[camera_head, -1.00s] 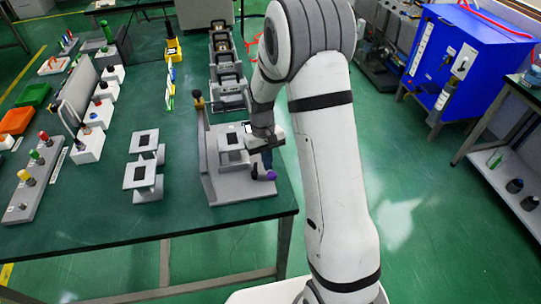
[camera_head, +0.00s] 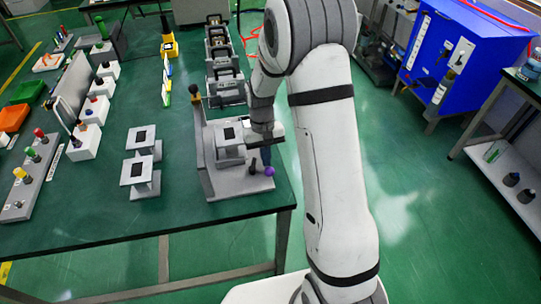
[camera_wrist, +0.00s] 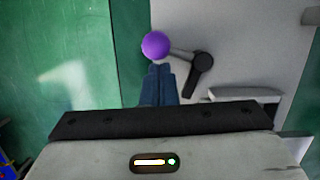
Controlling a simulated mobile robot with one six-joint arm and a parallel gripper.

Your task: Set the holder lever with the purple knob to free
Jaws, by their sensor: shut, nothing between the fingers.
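The purple knob (camera_wrist: 156,45) sits on the end of a short grey rod in the wrist view. The rod joins a dark pivot piece (camera_wrist: 201,64) on the grey holder base. In the head view the purple knob (camera_head: 269,171) is at the right front edge of the grey holder (camera_head: 208,180). My gripper (camera_wrist: 159,70) is shut and empty. Its blue-grey fingertips are just beside the knob in the wrist view; I cannot tell whether they touch it. In the head view my gripper (camera_head: 266,155) is partly hidden by my arm and points down over the holder's right side.
A row of grey fixtures (camera_head: 224,60) stands behind. The green table (camera_head: 90,240) is clear at the front; its right edge is close to the holder.

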